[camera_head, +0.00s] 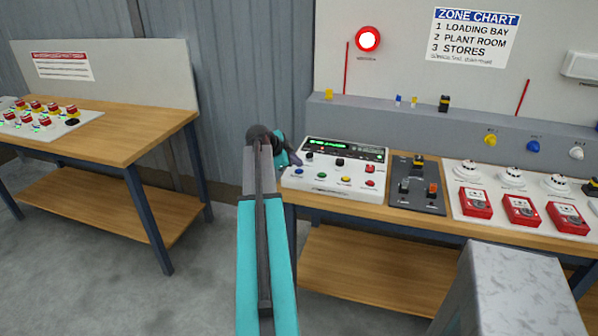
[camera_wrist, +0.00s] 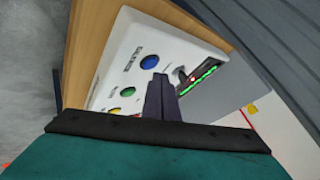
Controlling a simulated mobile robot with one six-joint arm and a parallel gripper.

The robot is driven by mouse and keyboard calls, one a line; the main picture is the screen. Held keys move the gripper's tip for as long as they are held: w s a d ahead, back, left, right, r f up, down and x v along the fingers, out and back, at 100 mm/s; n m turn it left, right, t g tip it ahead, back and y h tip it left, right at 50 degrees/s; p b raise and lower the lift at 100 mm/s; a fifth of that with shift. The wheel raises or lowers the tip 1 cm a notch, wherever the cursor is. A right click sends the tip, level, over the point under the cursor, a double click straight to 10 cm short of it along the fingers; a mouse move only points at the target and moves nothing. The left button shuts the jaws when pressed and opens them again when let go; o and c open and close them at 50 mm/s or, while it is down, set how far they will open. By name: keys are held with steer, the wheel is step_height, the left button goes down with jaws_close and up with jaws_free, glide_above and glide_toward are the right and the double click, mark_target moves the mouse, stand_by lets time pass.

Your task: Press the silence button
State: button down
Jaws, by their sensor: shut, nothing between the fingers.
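The white control panel (camera_head: 333,183) stands at the left end of the right bench, with a lit green display along its back. Its front row has a blue button (camera_head: 298,172), a green button (camera_head: 321,175), a yellow button (camera_head: 346,180) and a red button (camera_head: 370,183). The labels are too small to read, so I cannot tell which is silence. My gripper (camera_head: 298,160) is shut and empty at the panel's left edge. In the wrist view its fingertips (camera_wrist: 160,79) appear close beside the blue button (camera_wrist: 149,62); contact cannot be told.
A dark switch box (camera_head: 418,196) sits right of the panel, then red call points (camera_head: 475,203) and white detectors. A grey ledge (camera_head: 400,118) and a wall with a red lamp (camera_head: 368,39) stand behind. A left bench (camera_head: 130,130) stands apart across clear floor.

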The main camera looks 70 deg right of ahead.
steer(key=shift+f+b, duration=0.9)
steer(key=shift+b, duration=0.3)
stand_by(1.4)
steer(key=shift+r, duration=0.9)
stand_by(0.3)
step_height(320, 180, up, 5)
steer(key=shift+p, duration=0.65)
stand_by(0.8)
